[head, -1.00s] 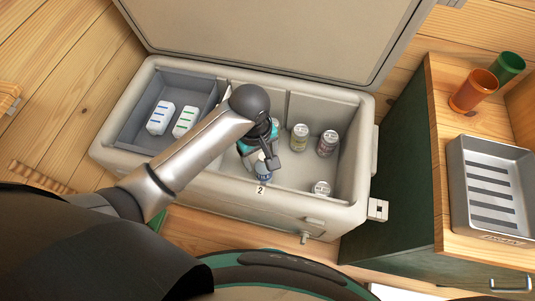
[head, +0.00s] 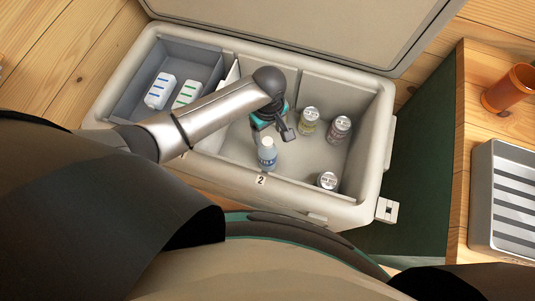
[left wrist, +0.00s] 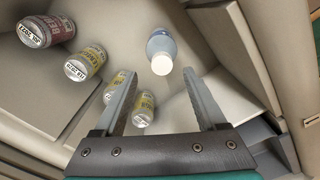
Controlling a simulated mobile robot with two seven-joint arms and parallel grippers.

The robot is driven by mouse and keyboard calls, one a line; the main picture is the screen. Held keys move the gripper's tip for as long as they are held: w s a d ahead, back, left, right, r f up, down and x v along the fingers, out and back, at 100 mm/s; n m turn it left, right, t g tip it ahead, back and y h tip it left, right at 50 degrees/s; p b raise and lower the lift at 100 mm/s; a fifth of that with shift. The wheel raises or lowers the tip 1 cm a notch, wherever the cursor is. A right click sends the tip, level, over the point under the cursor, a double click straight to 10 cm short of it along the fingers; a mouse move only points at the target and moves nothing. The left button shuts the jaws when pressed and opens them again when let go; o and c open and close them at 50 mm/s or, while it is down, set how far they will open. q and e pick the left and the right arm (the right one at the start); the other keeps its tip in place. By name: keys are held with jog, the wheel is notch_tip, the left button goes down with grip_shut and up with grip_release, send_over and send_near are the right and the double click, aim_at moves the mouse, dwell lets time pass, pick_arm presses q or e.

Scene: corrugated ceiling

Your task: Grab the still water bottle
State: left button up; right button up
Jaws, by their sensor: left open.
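The water bottle (head: 267,153), with a white cap and blue label, stands in the cooler's middle section near the front wall, by the "2" tag. In the left wrist view the bottle (left wrist: 160,46) lies just beyond the fingertips, its cap toward me and roughly centred between them. My left gripper (head: 272,131) is open and empty, reaching down into the cooler (head: 222,177) just behind the bottle. Its two fingers also show spread in the left wrist view (left wrist: 160,78). The label is too small to read. My right gripper is out of view.
White cartons (head: 160,91) sit in the grey left bin. The lid (head: 300,25) is open behind.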

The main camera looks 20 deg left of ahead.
aim_at(268, 140)
pick_arm(q)
notch_tip(268, 140, down, 5)
jog(key=shift+s+f+b, duration=0.1)
jog(key=shift+s+b, duration=0.05)
jog(key=shift+b, duration=1)
jog(key=c, duration=0.3)
grip_shut()
